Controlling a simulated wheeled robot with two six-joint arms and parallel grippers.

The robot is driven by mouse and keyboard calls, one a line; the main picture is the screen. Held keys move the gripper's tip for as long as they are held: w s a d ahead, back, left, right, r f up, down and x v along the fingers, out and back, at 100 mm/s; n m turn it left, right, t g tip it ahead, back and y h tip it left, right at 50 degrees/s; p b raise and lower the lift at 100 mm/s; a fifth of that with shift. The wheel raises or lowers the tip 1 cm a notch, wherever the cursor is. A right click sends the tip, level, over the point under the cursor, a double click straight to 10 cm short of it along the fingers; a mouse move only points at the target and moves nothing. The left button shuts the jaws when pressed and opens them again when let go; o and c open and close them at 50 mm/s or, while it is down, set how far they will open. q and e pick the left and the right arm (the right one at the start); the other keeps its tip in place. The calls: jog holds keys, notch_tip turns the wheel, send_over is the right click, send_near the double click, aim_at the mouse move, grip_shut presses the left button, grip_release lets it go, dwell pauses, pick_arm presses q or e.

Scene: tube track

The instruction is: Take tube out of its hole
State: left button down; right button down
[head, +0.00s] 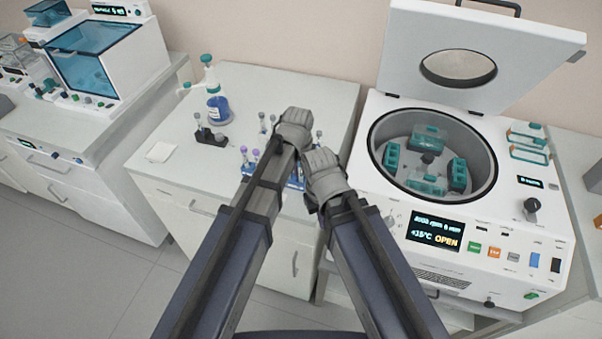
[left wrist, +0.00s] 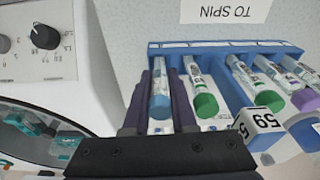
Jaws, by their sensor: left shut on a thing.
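In the left wrist view my left gripper (left wrist: 160,78) has its two dark fingers on either side of a blue-capped tube (left wrist: 160,106) and is shut on it. The tube is at the end of the blue rack (left wrist: 225,46); whether its lower end is still in the hole is hard to tell. In the head view my left gripper (head: 295,130) is over the rack (head: 296,183) and hides most of it. My right gripper (head: 322,178) is just below and right of it; its fingers are hidden.
Green-capped tubes (left wrist: 205,105) and a purple-capped tube (left wrist: 305,99) stand beside the held one. A blue block marked 59 (left wrist: 262,127) is close by. The open centrifuge (head: 433,150) is at right. A blue bottle (head: 217,104) and small black holder (head: 211,138) stand at left.

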pick_arm(q)
jog(key=shift+r, duration=0.15)
notch_tip(320, 180, up, 10)
jog(key=p, duration=1)
notch_tip(320, 180, up, 6)
jog(key=p, duration=0.6)
